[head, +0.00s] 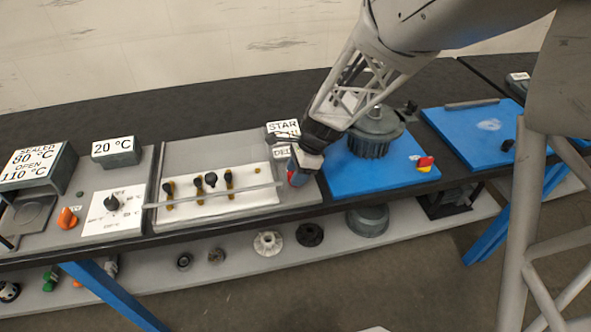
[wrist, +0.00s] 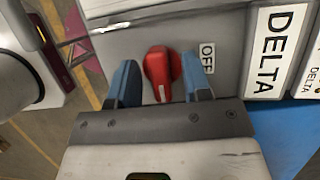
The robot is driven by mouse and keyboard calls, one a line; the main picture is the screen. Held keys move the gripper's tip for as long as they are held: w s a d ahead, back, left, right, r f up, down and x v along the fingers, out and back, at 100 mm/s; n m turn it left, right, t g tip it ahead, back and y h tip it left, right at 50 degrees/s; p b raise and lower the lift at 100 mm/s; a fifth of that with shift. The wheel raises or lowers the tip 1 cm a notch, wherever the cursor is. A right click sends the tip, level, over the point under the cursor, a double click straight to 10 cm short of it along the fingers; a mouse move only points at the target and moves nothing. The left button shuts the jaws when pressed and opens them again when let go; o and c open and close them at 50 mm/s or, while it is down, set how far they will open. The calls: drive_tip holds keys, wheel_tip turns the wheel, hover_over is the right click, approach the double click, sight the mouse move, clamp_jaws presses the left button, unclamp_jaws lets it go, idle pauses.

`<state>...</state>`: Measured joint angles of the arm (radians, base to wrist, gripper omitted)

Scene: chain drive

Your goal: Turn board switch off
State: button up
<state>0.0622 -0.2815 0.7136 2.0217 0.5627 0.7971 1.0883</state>
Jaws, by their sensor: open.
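A red switch knob (wrist: 160,70) sits on the grey board panel in the wrist view, with a small OFF label (wrist: 207,57) to its right. Its long handle runs up and down in that picture. My gripper (wrist: 161,84) is open, with one blue fingertip on each side of the knob and a small gap on both sides. In the head view my gripper (head: 297,176) is low over the right end of the grey board (head: 222,150). There it mostly hides the knob, and only a bit of red shows.
A DELTA label (wrist: 268,50) is right of the knob. In the head view a metal bar (head: 215,197) crosses the board left of my gripper. A blue plate (head: 345,178) with a grey motor-like housing (head: 375,135) and a red-yellow switch (head: 426,164) lies to the right.

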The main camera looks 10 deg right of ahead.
drive_tip(key=shift+c, duration=0.4)
clamp_jaws()
drive_tip(key=shift+n, duration=0.4)
drive_tip(key=n+g, duration=0.1)
drive_tip(key=n, duration=0.2)
drive_tip(key=shift+g, duration=0.3)
drive_tip(key=n+g, duration=0.1)
drive_tip(key=n, duration=0.3)
drive_tip(key=shift+h, duration=0.4)
drive_tip(key=n+g+h, duration=0.1)
drive_tip(key=n, duration=0.2)
drive_tip(key=shift+n, duration=0.3)
drive_tip(key=shift+n+g+h, duration=0.3)
drive_tip(key=shift+n+h, duration=0.4)
drive_tip(key=shift+n, duration=1)
